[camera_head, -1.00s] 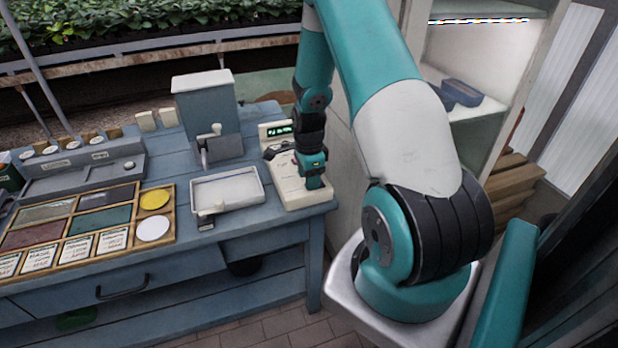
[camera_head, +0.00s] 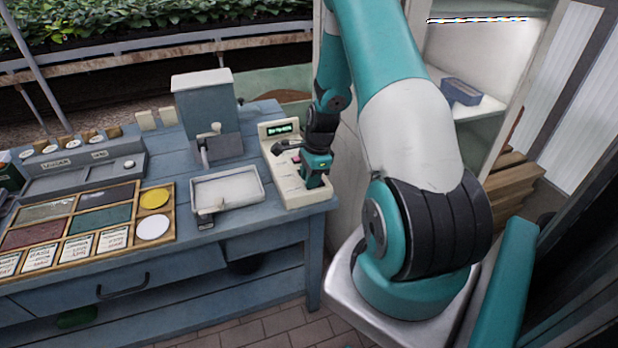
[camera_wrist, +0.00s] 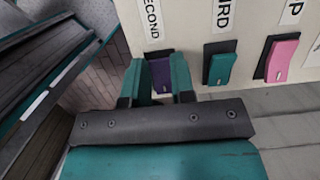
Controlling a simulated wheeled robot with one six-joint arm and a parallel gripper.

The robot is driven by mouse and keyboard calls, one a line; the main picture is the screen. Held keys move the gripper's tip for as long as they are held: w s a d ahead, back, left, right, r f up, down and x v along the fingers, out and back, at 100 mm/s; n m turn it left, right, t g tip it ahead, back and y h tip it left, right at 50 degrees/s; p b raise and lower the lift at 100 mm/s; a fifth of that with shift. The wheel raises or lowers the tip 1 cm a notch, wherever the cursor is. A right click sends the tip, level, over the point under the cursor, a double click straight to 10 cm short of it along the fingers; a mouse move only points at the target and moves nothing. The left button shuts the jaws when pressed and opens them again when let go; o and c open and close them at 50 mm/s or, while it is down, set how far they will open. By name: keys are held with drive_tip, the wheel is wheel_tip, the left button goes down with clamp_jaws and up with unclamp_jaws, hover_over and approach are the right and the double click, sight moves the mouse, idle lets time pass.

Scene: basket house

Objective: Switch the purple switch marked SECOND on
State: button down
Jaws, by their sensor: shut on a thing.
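In the wrist view, the purple switch (camera_wrist: 161,74) sits on a cream panel (camera_wrist: 185,25) under a label whose visible part reads ECOND. My gripper (camera_wrist: 160,80) has one teal finger on each side of this switch and is shut on it. The fingers hide part of the switch, and I cannot tell its position. In the head view, my gripper (camera_head: 313,182) is down at the front right of the cream device (camera_head: 290,187), which has a small lit display (camera_head: 281,129); the purple switch is hidden there.
In the wrist view, a teal switch (camera_wrist: 220,67) marked with a label ending in IRD and a pink switch (camera_wrist: 282,60) stand to the right of the purple one. In the head view, a white tray (camera_head: 227,187) and a grey dispenser (camera_head: 206,105) stand left of the device.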

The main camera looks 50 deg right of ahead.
drive_tip(key=y, duration=0.1)
drive_tip(key=t+y, duration=0.1)
drive_tip(key=shift+s+d+r+t+y, duration=0.15)
drive_tip(key=shift+d+t+y, duration=0.15)
drive_tip(key=c, duration=1)
unclamp_jaws()
drive_tip(key=shift+o, duration=0.2)
drive_tip(key=b+v, duration=0.1)
drive_tip(key=v, duration=1.6)
drive_tip(key=shift+r, duration=0.2)
drive_tip(key=shift+s+d, duration=0.1)
drive_tip(key=shift+d, duration=0.05)
